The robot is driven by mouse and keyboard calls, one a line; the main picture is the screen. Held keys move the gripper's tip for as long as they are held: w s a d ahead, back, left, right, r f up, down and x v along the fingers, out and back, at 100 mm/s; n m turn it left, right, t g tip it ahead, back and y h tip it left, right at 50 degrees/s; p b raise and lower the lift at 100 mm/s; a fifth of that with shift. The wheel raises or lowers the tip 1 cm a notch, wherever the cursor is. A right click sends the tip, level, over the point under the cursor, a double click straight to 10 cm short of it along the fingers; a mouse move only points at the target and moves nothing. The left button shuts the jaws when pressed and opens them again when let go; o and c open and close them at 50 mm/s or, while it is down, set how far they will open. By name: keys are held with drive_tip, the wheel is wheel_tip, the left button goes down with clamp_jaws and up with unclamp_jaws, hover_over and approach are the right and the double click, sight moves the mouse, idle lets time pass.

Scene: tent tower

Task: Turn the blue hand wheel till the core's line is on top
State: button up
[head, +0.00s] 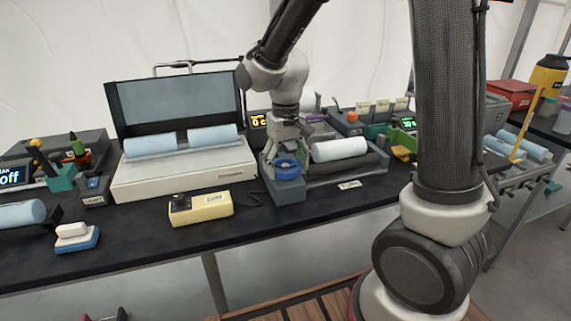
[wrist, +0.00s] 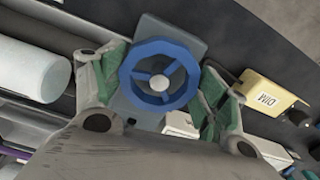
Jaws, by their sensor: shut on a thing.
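The blue hand wheel (head: 287,169) sits on a grey-blue block (head: 288,189) near the bench's front edge, and its spokes and pale hub show in the wrist view (wrist: 159,84). My gripper (head: 285,148) reaches down over it from above, shut on the wheel, with green-padded fingers at both sides of the rim in the wrist view. A white core cylinder (head: 340,149) lies in a dark cradle right of the wheel. It also shows at the left in the wrist view (wrist: 32,82). I see no line on the core in either view.
A cream box with a label (head: 205,208) stands left of the wheel. Behind it is an open case (head: 185,184) with pale blue rolls. Bare black bench top (head: 145,232) shows at the front left.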

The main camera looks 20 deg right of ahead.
sight(286, 165)
drive_tip(key=shift+n, duration=1.1)
drive_tip(key=o, duration=1)
wheel_tip(286, 165, up, 12)
